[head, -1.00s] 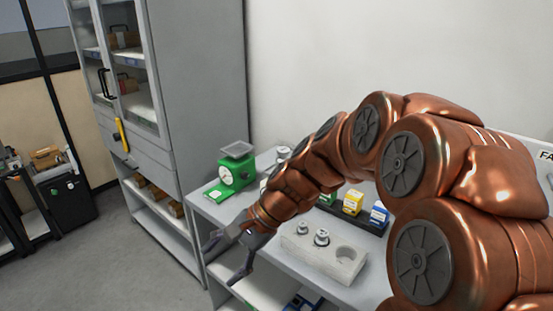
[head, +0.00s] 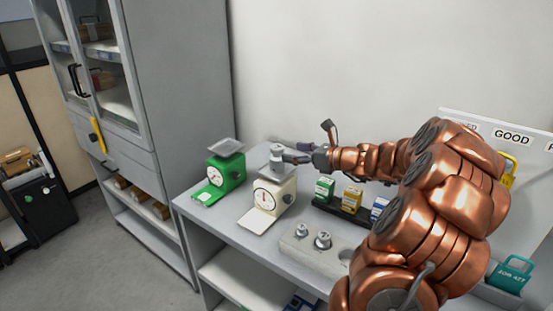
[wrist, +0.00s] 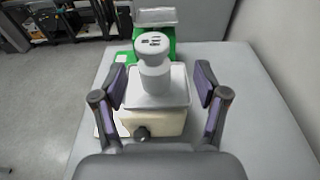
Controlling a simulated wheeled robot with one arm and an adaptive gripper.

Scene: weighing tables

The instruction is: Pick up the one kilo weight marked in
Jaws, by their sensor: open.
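A grey metal weight (wrist: 154,62) with a knobbed top stands upright on the pan of a cream dial scale (wrist: 150,118). Dark marks show on its top, too small to read. In the head view the weight (head: 276,152) is on the cream scale (head: 271,196), partly close behind my finger. My gripper (wrist: 160,75) is open, with one finger on each side of the weight and gaps on both sides. In the head view my gripper (head: 292,153) reaches the weight from the right.
A green scale (head: 226,172) stands left of the cream one. A pale block (head: 312,257) holds two weights and has an empty round hole. Small green, yellow and blue boxes (head: 352,197) stand behind it. A tall grey cabinet (head: 180,90) is at the left.

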